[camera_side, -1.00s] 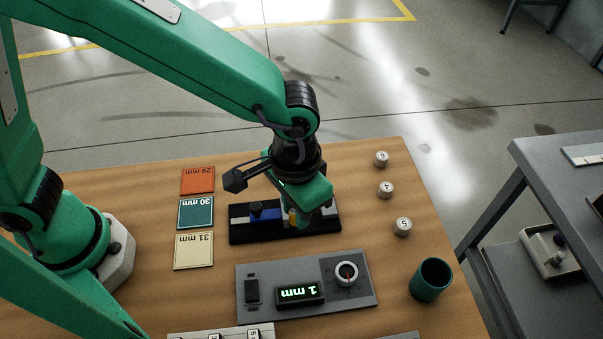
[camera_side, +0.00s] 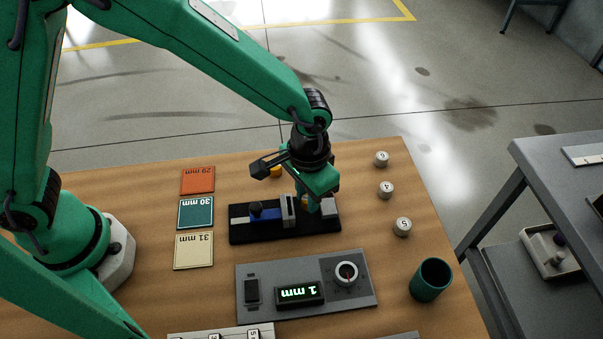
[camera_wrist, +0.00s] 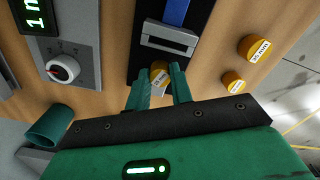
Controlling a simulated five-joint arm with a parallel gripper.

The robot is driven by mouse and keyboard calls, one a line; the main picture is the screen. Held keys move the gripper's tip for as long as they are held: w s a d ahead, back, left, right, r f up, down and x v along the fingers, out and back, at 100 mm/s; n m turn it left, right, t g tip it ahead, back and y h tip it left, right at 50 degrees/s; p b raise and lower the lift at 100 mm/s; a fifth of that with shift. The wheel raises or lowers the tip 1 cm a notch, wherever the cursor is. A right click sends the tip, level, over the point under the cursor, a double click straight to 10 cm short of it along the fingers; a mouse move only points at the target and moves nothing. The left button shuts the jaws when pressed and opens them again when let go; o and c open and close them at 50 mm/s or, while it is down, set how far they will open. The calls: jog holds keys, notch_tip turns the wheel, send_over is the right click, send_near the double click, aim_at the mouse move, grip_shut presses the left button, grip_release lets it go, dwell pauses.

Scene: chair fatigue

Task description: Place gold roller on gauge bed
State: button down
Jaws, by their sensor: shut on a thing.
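The gold roller (camera_wrist: 159,71), with a label on its end, is between the two green fingers of my gripper (camera_wrist: 160,84) in the wrist view. My gripper is shut on it. In the side view my gripper (camera_side: 316,207) is low over the right part of the black gauge bed (camera_side: 262,234), between the grey blocks. The roller is mostly hidden there by the fingers. The bed also shows in the wrist view (camera_wrist: 141,66), with a grey block and a blue slide beyond the roller. I cannot tell whether the roller touches the bed.
Two other gold rollers (camera_wrist: 252,47) (camera_wrist: 232,81) stand beside the bed. A panel (camera_side: 305,305) reading 1 mm lies in front, with a green cup (camera_side: 431,279) to its right. Orange, teal and cream cards (camera_side: 195,213) lie left. Several numbered white knobs (camera_side: 386,190) stand right.

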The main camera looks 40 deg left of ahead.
jog(key=shift+f, duration=1.1)
jog(key=shift+f, duration=0.15)
jog(key=c, duration=1.2)
grip_release()
jog(key=shift+c, duration=0.2)
notch_tip(320, 180, up, 12)
jog(key=shift+r, duration=0.2)
